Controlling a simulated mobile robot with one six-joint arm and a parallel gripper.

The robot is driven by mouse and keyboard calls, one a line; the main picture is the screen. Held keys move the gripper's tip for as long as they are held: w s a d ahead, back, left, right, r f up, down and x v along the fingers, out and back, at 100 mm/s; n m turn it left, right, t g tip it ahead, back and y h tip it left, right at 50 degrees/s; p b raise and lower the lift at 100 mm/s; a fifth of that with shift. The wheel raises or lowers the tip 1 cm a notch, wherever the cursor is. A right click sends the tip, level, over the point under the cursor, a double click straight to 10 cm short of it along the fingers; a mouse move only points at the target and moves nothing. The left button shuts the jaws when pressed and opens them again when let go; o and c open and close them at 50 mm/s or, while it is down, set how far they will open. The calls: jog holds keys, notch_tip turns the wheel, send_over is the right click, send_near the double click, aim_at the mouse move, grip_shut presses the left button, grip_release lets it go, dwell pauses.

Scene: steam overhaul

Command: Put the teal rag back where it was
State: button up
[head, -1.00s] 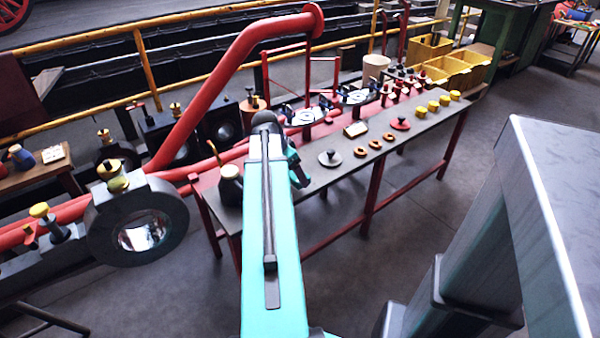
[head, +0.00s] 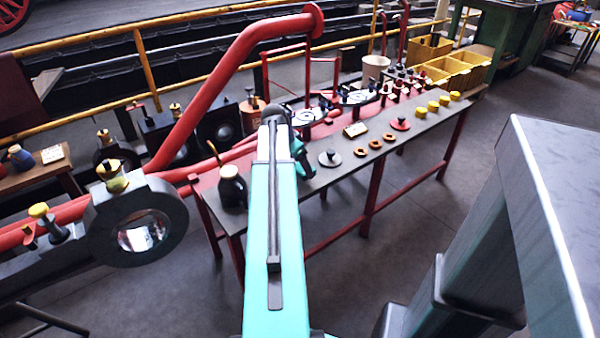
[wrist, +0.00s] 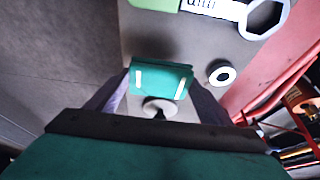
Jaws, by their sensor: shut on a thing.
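My gripper (wrist: 158,92) shows in the wrist view, with a finger on either side of the teal rag (wrist: 160,79). It is shut on the rag, which is a folded teal cloth with two pale stripes. The grey bench top lies below it, and I cannot tell the exact gap.
A grey disc with a knob (wrist: 160,107) is close by the rag. A pale ring (wrist: 222,73) and a green-handled wrench (wrist: 262,17) lie on the bench. In the head view, a dark oil can (head: 232,187) stands at the near end, with yellow bins (head: 462,72) at the far end.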

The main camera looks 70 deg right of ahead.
aim_at(298, 168)
jog(key=shift+f, duration=1.6)
jog(key=shift+f, duration=0.15)
jog(key=o, duration=1)
jog(key=v, duration=1.2)
jog(key=shift+p, duration=0.45)
jog(key=shift+s, duration=0.25)
